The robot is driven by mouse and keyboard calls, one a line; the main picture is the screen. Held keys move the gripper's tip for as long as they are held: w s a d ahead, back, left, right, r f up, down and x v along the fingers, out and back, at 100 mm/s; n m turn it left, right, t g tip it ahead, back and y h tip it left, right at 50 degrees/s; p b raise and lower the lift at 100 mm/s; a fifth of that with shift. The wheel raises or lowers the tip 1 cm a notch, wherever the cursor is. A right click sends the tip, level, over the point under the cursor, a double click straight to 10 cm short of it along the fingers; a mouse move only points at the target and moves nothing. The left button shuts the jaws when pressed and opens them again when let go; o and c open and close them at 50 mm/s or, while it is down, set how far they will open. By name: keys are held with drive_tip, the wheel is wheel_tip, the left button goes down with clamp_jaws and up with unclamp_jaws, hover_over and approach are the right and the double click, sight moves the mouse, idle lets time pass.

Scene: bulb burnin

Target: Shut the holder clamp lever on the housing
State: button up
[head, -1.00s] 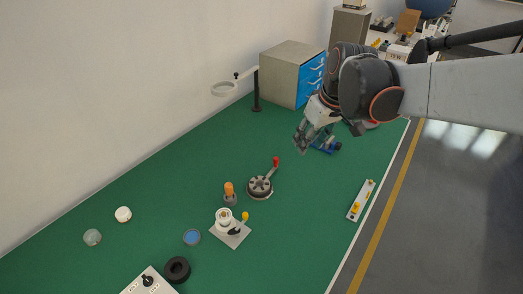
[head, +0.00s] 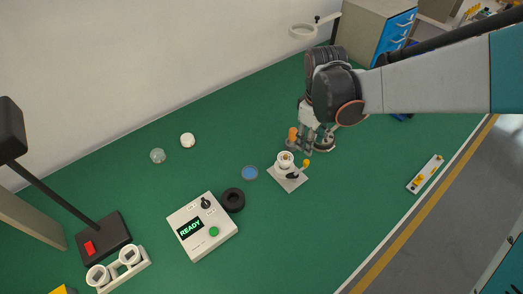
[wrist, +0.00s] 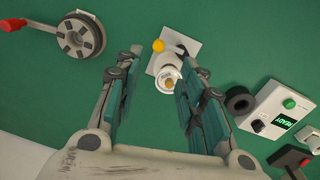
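A white round holder (head: 285,159) stands on a light square plate (head: 290,185), with a yellow knob (head: 307,162) at its side and a black part (head: 292,176) in front. In the wrist view the holder (wrist: 167,79) shows a brass-coloured centre, and the yellow knob (wrist: 158,45) stands out beside it. I cannot tell the lever's exact angle. My gripper (head: 308,147) hangs just behind and right of the holder in the head view. In the wrist view its fingers (wrist: 160,72) are apart, with nothing held; the holder shows beyond the gap.
A grey round fixture with a red-knobbed handle (wrist: 80,37) is near the gripper. A blue dish (head: 250,173), black ring (head: 233,200) and READY box (head: 202,227) lie left.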

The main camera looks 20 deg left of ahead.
sight(306, 161)
drive_tip(key=f+b, duration=0.1)
drive_tip(key=f, duration=0.2)
drive_tip(key=f+b, duration=0.1)
drive_tip(key=f, duration=0.2)
drive_tip(key=f+b, duration=0.1)
drive_tip(key=f, duration=0.3)
drive_tip(key=shift+w+d, duration=0.1)
drive_tip(key=shift+w, duration=0.25)
clamp_jaws()
